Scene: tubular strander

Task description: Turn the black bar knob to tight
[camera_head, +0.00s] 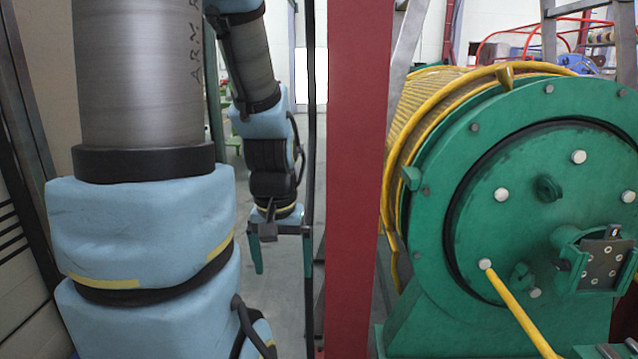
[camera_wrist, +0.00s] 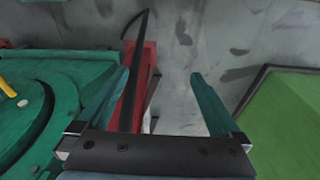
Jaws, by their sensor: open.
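I cannot make out the black bar knob for certain in either view. The green machine drum (camera_head: 480,150) has a round end face with several pale bolts, a green boss (camera_head: 548,188) and a dark plate in a green bracket (camera_head: 603,262). My gripper (camera_head: 282,255) hangs pointing down, left of the red post and well apart from the drum. In the wrist view its two teal fingers (camera_wrist: 158,78) are spread with nothing between them.
The red post (camera_head: 352,180) stands between my gripper and the drum. Yellow cable (camera_head: 432,100) wraps the drum, and a yellow rod (camera_head: 520,315) juts from its face. In the wrist view, a green panel (camera_wrist: 285,120) lies at right; bare grey floor (camera_wrist: 215,35) shows ahead.

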